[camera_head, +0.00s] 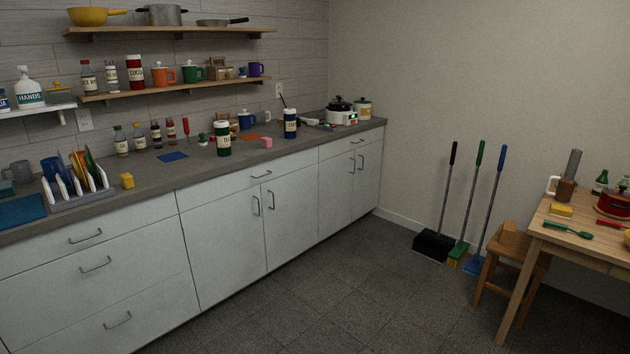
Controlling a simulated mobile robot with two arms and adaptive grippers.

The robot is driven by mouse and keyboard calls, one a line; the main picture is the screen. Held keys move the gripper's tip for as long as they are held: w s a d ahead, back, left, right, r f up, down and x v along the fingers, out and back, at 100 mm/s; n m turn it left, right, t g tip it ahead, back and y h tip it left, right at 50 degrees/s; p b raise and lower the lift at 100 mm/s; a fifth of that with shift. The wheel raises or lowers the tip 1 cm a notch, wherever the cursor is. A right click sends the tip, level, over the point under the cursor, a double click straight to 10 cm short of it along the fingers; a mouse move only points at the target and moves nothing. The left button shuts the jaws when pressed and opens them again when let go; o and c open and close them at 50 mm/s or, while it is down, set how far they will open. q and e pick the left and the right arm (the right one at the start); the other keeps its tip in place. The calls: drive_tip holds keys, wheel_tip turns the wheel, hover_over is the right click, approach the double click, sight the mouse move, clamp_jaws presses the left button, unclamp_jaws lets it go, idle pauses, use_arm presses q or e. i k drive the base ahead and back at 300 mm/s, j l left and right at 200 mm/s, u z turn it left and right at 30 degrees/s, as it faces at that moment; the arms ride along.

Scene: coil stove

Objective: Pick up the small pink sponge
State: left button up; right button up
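A small pink sponge (266,143) lies on the grey counter, near its front edge. It is between a dark green labelled jar (222,139) on its left and a dark blue labelled jar (290,124) on its right, apart from both. An orange cloth or mat (250,136) lies flat just behind it. A yellow block that looks like another sponge (127,180) sits farther left on the counter, beside the dish rack. Neither of my grippers is in view.
The grey counter (160,190) runs along the left wall above white cabinets. A dish rack (80,199) with plates stands at its left. A wooden table (590,243) and stool (505,255) are at the right. Brooms (448,205) lean on the back wall. The middle floor is clear.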

sight(266, 143)
drive_tip(key=i, duration=1.4)
drive_tip(key=i+l+u, duration=0.1)
drive_tip(key=i, duration=1.25)
